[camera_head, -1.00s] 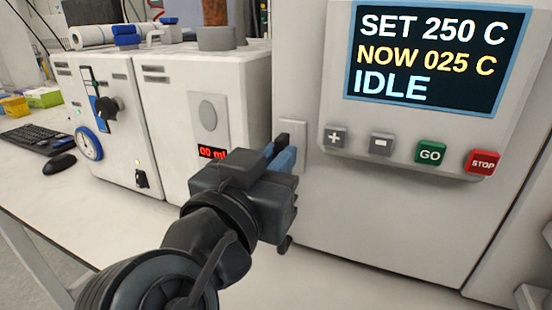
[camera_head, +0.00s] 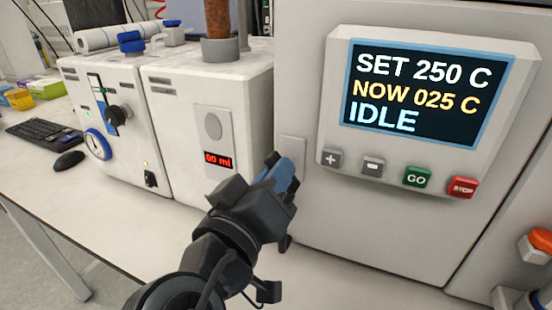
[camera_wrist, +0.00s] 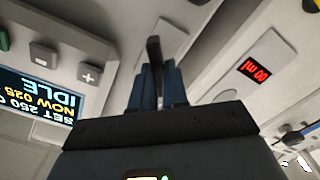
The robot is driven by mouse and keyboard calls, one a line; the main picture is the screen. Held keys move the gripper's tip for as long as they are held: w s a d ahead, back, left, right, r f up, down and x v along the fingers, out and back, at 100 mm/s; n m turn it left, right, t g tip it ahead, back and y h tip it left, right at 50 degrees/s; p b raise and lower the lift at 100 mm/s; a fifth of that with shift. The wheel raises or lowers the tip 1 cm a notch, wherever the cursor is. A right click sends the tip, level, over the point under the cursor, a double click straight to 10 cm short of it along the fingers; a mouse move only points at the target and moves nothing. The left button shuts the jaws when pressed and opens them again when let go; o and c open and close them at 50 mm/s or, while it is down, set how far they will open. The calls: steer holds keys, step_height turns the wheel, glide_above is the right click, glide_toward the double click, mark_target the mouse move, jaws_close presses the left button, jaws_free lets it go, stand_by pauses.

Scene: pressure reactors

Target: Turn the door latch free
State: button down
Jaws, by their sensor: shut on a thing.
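The door latch is a dark bar (camera_wrist: 154,55) in the wrist view, standing between the two blue fingers of my gripper (camera_wrist: 157,75). Behind it is a pale plate (camera_wrist: 165,45). In the head view my gripper (camera_head: 280,174) is in front of the large white cabinet, at the lower left of the same plate (camera_head: 293,152). The dark tip of the latch (camera_head: 271,158) shows just beyond the fingers. My gripper is shut on the latch. Most of the latch and its pivot are hidden by the fingers and wrist.
A display (camera_head: 424,92) on the cabinet reads SET 250 C, NOW 025 C, IDLE, above several buttons, including a green GO (camera_head: 417,177). A white unit with a red readout (camera_head: 218,159) stands left of my gripper. An orange-topped button (camera_head: 540,239) is at right.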

steer(key=n+p, duration=0.7)
steer(key=n, duration=0.1)
steer(key=shift+a+f, duration=0.1)
steer(key=shift+a, duration=0.05)
steer(key=shift+f, duration=0.1)
stand_by(0.4)
steer(key=c, duration=1.1)
jaws_free()
steer(key=shift+c, duration=0.2)
steer(key=b+v, duration=0.1)
steer(key=v, duration=0.6)
steer(key=shift+s, duration=0.35)
